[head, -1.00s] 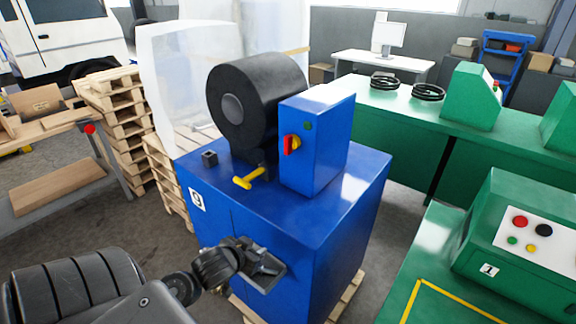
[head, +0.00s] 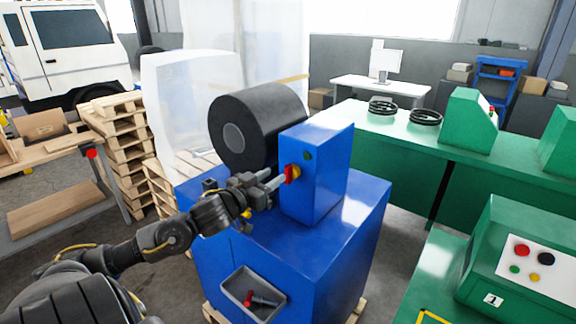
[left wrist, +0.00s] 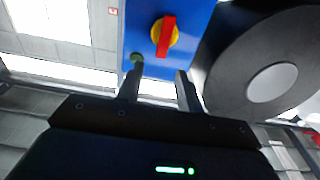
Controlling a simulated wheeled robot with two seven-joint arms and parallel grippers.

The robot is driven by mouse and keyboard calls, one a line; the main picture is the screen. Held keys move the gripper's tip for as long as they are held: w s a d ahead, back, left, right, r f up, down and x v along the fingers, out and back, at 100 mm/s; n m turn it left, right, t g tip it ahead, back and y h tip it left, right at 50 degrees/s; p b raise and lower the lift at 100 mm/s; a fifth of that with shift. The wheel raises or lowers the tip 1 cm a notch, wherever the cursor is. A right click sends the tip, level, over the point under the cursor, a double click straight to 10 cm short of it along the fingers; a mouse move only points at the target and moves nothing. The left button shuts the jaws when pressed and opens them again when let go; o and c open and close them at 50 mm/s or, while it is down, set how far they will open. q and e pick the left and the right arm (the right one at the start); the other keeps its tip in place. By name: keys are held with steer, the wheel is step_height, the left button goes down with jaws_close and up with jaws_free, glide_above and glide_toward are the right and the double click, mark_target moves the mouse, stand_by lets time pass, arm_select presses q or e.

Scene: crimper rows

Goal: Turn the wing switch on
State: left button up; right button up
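The wing switch (head: 291,173) is a red handle on a yellow disc, on the front of the blue control box (head: 328,175). In the left wrist view the red wing (left wrist: 165,36) lies nearly along the picture's vertical, slightly tilted, beyond the fingertips. My left gripper (head: 274,181) is in front of the switch, its fingertips close to it in the head view. In the left wrist view its two fingers (left wrist: 160,76) are apart with nothing between them. Whether they touch the switch I cannot tell. My right gripper is not in view.
A green lamp (head: 307,155) sits beside the switch. A large black roll (head: 232,138) stands behind the gripper on the blue cabinet (head: 340,235). A tray (head: 236,288) with a red-handled tool is on the cabinet's front. A green machine (head: 520,265) stands at right.

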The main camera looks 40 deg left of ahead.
mark_target(286, 168)
arm_select(q)
steer(key=w+p, duration=0.2)
steer(key=w, duration=0.4)
steer(key=shift+w+a+r, duration=0.1)
steer(key=shift+w+a, duration=0.05)
steer(key=shift+w, duration=0.8)
steer(key=shift+c, duration=0.2)
steer(key=shift+f, duration=0.2)
jaws_close()
